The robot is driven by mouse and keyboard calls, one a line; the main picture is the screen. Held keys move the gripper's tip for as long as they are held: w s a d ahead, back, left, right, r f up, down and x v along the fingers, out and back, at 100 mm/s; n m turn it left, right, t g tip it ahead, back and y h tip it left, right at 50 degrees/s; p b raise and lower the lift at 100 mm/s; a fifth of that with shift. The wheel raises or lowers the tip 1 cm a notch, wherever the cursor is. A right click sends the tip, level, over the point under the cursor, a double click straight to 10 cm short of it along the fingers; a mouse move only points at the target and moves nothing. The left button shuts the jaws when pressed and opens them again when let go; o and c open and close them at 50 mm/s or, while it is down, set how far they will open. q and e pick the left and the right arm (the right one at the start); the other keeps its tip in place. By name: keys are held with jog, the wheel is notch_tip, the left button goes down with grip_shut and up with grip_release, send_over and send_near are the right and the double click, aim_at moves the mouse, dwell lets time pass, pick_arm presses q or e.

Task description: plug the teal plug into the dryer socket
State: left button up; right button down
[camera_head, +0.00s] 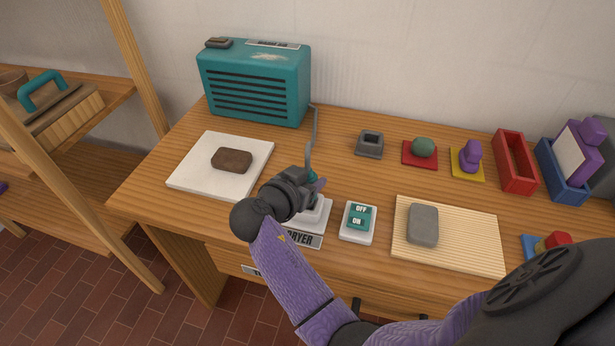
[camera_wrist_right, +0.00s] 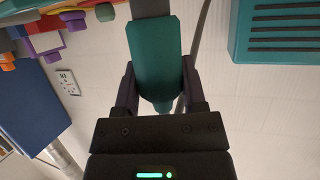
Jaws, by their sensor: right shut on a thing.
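My right gripper (camera_head: 315,184) is shut on the teal plug. It is just above the white dryer socket (camera_head: 322,214) at the table's front edge. In the head view only a bit of the teal plug (camera_head: 311,175) shows behind the gripper. In the right wrist view the teal plug (camera_wrist_right: 156,50) sits between both fingers, with a grey part beyond it at the top edge. The gripper hides much of the socket, so I cannot tell whether the plug touches it. My left gripper is not in view.
A grey cord runs from the teal dryer box (camera_head: 255,82) to the plug. An ON/OFF switch (camera_head: 358,222) stands right of the socket. A white board (camera_head: 195,165) with a brown block (camera_head: 232,160) lies left. A ribbed board (camera_head: 470,238) carries a grey block (camera_head: 423,225).

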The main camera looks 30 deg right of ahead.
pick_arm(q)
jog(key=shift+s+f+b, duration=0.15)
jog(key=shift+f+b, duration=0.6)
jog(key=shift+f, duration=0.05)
pick_arm(e)
jog(key=shift+f, duration=0.95)
jog(key=shift+c, duration=0.4)
grip_release()
jog(key=shift+r, duration=0.1)
